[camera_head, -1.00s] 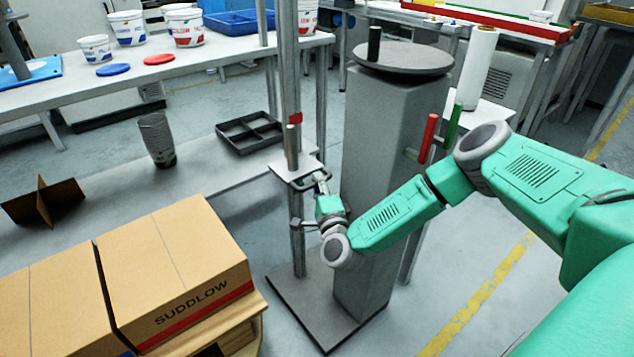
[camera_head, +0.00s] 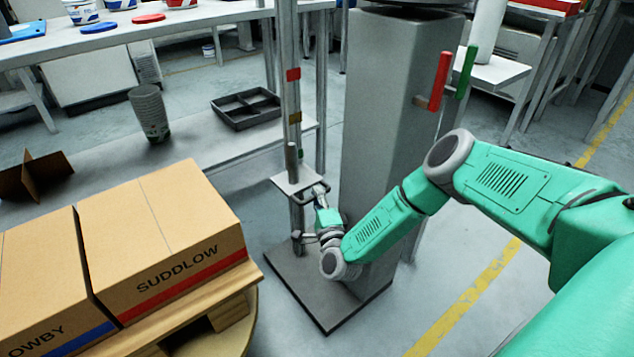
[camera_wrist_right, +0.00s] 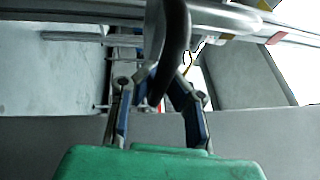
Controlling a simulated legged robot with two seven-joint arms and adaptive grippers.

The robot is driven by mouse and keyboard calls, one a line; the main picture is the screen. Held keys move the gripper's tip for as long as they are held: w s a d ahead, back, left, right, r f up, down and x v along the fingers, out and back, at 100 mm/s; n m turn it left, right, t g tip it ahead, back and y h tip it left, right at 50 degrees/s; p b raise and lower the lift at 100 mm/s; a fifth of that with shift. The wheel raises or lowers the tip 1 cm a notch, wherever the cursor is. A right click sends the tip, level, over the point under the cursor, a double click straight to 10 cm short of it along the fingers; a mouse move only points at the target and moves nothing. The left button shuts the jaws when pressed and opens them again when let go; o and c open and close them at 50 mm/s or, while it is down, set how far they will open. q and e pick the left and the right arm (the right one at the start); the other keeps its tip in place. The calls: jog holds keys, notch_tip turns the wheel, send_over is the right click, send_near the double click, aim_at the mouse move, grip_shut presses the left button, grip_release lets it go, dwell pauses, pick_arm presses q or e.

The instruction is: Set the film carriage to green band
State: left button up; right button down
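The film carriage (camera_head: 296,184) is a light grey plate with a short upright dark pin, on a vertical metal mast (camera_head: 288,40). The mast carries a red band (camera_head: 293,74) high up, a brown band (camera_head: 295,117) below it and a green band (camera_head: 300,154) lowest. The plate sits a little below the green band; the pin's top is about level with it. My right gripper (camera_head: 320,192) is at the carriage's dark handle. In the right wrist view its fingers (camera_wrist_right: 160,85) close around the curved handle (camera_wrist_right: 168,45). My left gripper is out of view.
A grey column (camera_head: 385,120) stands right behind the mast, with red (camera_head: 440,80) and green (camera_head: 466,72) upright bars beside it. Cartons (camera_head: 160,235) on a pallet fill the lower left. A black divided tray (camera_head: 245,108) and stacked cups (camera_head: 150,112) are on the low bench.

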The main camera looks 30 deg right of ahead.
notch_tip(320, 180, down, 8)
jog(key=shift+s, duration=0.25)
jog(key=shift+a, duration=0.1)
jog(key=c, duration=1.6)
grip_release()
jog(key=shift+w, duration=0.1)
jog(key=shift+r, duration=0.1)
jog(key=v, duration=1.2)
